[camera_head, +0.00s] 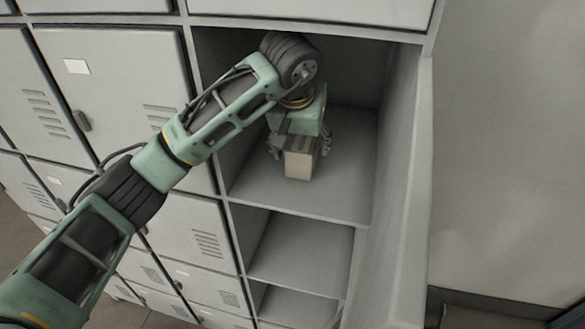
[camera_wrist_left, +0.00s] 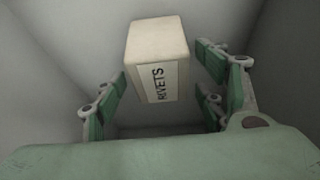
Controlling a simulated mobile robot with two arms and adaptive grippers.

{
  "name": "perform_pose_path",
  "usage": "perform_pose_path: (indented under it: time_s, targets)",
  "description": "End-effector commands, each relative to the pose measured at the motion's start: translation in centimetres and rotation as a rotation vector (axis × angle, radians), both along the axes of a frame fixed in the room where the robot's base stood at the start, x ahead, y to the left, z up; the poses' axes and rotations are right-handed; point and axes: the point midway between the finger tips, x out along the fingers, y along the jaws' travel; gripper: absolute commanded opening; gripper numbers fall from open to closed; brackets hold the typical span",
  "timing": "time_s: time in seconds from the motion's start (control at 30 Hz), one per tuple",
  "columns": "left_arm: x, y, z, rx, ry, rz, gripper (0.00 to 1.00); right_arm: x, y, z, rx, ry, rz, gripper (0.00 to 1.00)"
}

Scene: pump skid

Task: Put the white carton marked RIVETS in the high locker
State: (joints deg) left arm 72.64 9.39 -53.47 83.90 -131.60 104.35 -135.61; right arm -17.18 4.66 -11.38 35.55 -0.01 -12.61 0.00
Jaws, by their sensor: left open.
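The white carton (camera_head: 300,163) stands on the floor of an open upper locker compartment (camera_head: 335,205), near its front left. In the left wrist view the carton (camera_wrist_left: 158,62) shows a label reading RIVETS. My left gripper (camera_head: 300,148) reaches into the compartment from above the carton. Its fingers are spread on both sides of the carton, and in the left wrist view the gripper (camera_wrist_left: 165,90) is open with gaps between the pads and the carton. My right gripper is not in view.
An open locker door (camera_head: 398,215) stands along the right side of the compartment. Lower open compartments (camera_head: 300,252) lie beneath it. Closed locker doors (camera_head: 120,90) fill the left. A plain wall (camera_head: 505,150) is at the far right.

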Motion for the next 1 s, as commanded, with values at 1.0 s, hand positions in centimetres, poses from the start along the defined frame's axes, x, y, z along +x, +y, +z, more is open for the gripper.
perform_pose_path:
  time_s: [1.0]
  targets:
    - [-12.0,2.4,0.3,0.002,0.001,0.001,0.65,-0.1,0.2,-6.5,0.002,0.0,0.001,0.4]
